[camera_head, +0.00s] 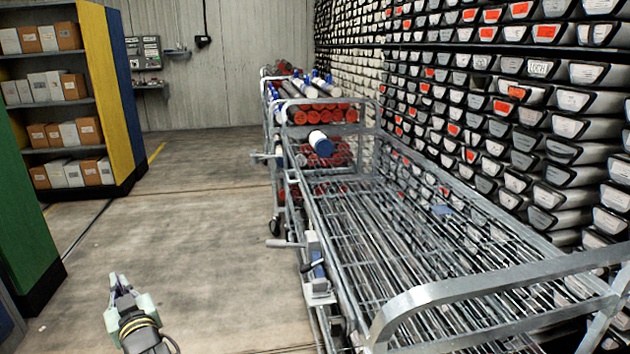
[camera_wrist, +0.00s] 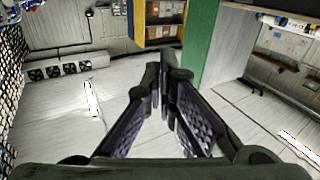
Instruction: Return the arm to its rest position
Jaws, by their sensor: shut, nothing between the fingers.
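My gripper (camera_head: 119,282) is at the lower left of the head view, over bare concrete floor and to the left of the metal cart. In the wrist view its two dark fingers (camera_wrist: 164,68) come together at their tips with nothing between them. Part of my arm shows below the gripper in the head view. The gripper touches nothing that I can see.
A long metal mesh cart (camera_head: 450,235) fills the right side. Core liners with red and blue caps (camera_head: 320,143) lie on a cart behind it. A tall rack of trays (camera_head: 560,150) lines the right wall. Shelves with boxes (camera_head: 70,100) stand left. The middle floor is clear.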

